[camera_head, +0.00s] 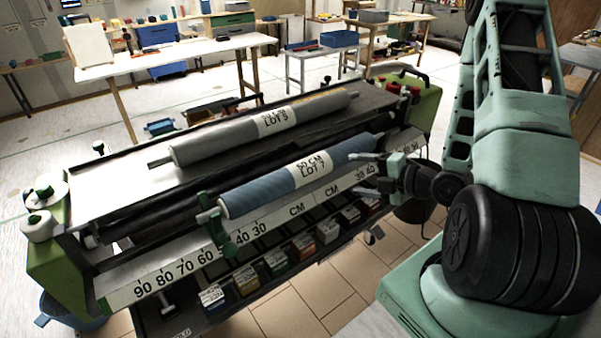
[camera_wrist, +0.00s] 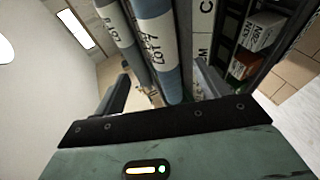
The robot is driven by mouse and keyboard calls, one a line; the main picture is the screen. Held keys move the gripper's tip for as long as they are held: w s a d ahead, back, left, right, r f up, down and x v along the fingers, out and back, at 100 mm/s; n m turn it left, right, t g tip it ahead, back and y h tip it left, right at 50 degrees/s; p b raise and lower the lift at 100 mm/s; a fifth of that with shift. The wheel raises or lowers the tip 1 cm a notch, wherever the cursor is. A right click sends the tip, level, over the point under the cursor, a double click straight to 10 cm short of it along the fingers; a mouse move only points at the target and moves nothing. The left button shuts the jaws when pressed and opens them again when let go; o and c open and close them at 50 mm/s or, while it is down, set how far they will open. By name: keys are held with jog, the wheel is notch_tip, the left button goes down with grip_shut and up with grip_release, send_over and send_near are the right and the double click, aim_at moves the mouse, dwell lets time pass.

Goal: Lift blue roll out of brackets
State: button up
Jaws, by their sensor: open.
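The blue roll (camera_head: 262,190), with a white label reading "50 CM LOT 7", lies along the front of the paster machine. Its left end sits at a green bracket (camera_head: 222,236); the bracket at its right end is hidden behind my gripper. My gripper (camera_head: 362,172) is open at the right part of the roll, with its fingers pointing left. In the wrist view the blue roll (camera_wrist: 168,82) runs between the two spread fingers; I cannot tell whether they touch it.
A grey roll (camera_head: 215,138) labelled "LOT 3" lies behind the blue roll on the machine (camera_head: 120,178). A ruler strip (camera_head: 165,280) and a tray of several small boxes (camera_head: 246,280) are in front and below. Work tables (camera_head: 215,46) stand farther back.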

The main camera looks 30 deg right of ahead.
jog(key=b, duration=0.6)
send_near(318, 170)
jog(key=w+f, duration=0.1)
jog(key=x, duration=0.6)
jog(key=shift+w+a+r, duration=0.2)
jog(key=shift+a+r, duration=0.05)
jog(key=shift+p+x, duration=1.1)
jog(key=shift+x, duration=2.1)
jog(key=shift+s+f, duration=0.1)
jog(key=c, duration=1.3)
grip_shut()
